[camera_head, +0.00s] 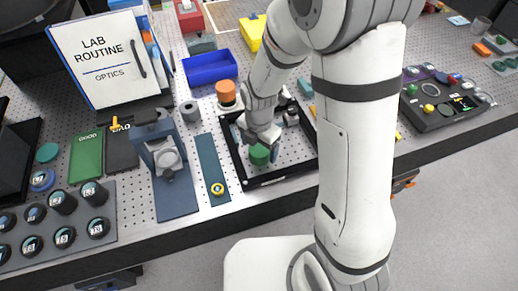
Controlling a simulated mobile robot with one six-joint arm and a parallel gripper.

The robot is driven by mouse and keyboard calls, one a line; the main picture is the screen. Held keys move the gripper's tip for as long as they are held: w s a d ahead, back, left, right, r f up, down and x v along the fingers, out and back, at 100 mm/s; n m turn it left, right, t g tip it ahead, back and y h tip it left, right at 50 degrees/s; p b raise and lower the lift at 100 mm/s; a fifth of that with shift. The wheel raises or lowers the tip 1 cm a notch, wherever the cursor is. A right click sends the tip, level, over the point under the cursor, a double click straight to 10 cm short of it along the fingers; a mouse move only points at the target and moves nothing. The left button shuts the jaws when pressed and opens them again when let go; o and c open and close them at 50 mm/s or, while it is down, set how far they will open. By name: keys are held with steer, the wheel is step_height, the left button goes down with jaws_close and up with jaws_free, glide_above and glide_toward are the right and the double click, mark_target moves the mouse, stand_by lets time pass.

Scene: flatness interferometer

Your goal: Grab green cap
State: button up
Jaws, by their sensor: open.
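The green cap (259,155) is a small round piece in the black-rimmed tray (281,178), near its left front part. My gripper (261,146) is open and sits low over the tray, right at the cap. One finger shows at the cap's right side. I cannot tell whether the fingers touch the cap. My wrist and gripper body hide the area just behind the cap.
A blue bin (209,69) and an orange-topped jar (226,93) stand behind the tray. A blue-grey strip (209,165) and a blue instrument stand (175,199) lie left of it. My arm blocks part of the bench.

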steer(key=shift+w+f, duration=0.1)
steer(key=shift+f, duration=1.3)
steer(key=shift+c, duration=0.5)
steer(key=c, duration=0.9)
